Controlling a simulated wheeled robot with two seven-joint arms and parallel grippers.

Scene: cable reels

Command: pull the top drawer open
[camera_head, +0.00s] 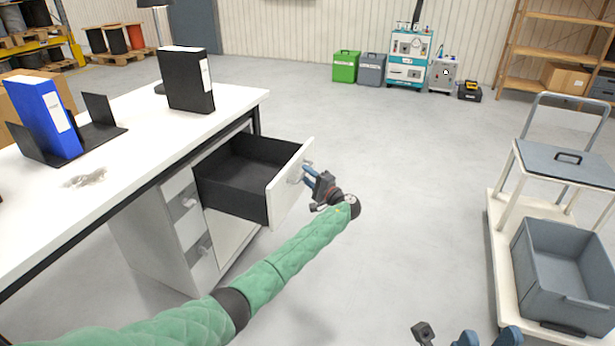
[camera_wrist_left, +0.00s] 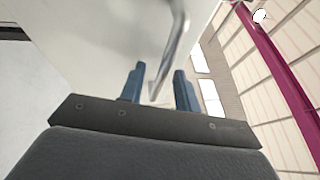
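The top drawer (camera_head: 240,190) of the white desk unit is pulled well out, and its black inside is empty. Its white front (camera_head: 287,188) carries a metal handle (camera_head: 296,175). My left gripper (camera_head: 309,175) is at this handle, outside the drawer front. In the left wrist view, the handle bar (camera_wrist_left: 170,60) runs between its two blue fingers (camera_wrist_left: 158,82). The fingers stand apart, with a visible gap beside the bar. My right gripper (camera_head: 488,337) shows only partly at the bottom edge; its blue fingers are apart, with nothing seen between them.
The white desk (camera_head: 130,130) holds a blue binder (camera_head: 45,115) and a black binder (camera_head: 187,80). A trolley (camera_head: 497,230) with a grey bin (camera_head: 565,275) stands at right. The floor between is clear.

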